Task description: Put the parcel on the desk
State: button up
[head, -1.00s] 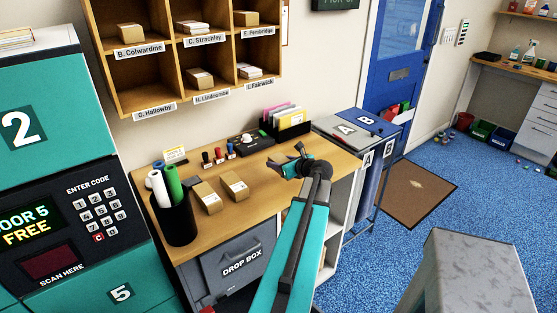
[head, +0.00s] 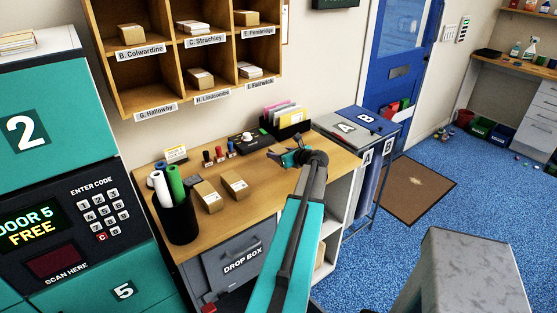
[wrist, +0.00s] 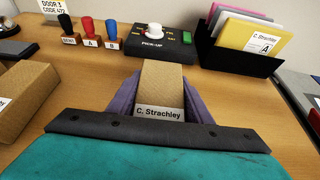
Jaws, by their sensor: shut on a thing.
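A brown box parcel (wrist: 162,82) with a "C. Strachley" label shows in the wrist view, between the two purple fingers of my gripper (wrist: 161,92). My gripper is shut on it. In the head view my gripper (head: 287,157) is over the right part of the wooden desk (head: 256,209), and the parcel is mostly hidden there. The parcel is low over the desk top; I cannot tell whether its underside touches the wood. Two other brown parcels (head: 207,197) (head: 235,185) lie on the desk to the left.
A black pick-up box (wrist: 158,40) with a white knob, several stamps (wrist: 88,32) and a black file holder (wrist: 235,58) stand behind the parcel. A black pot of rolls (head: 178,220) stands at the desk's left end. The desk's front middle is clear.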

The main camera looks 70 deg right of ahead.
jog(key=shift+w+d, duration=0.15)
jog(key=shift+d, duration=0.35)
jog(key=shift+a+f+p, duration=0.1)
jog(key=shift+f+p, duration=0.8)
jog(key=shift+f, duration=0.9)
jog(key=shift+f, duration=0.1)
jog(key=o, duration=1.2)
jog(key=b+v, duration=0.3)
jog(key=v, duration=0.8)
jog(key=shift+s+a+r, duration=0.2)
jog(key=shift+s+r, duration=0.15)
jog(key=shift+s, duration=0.05)
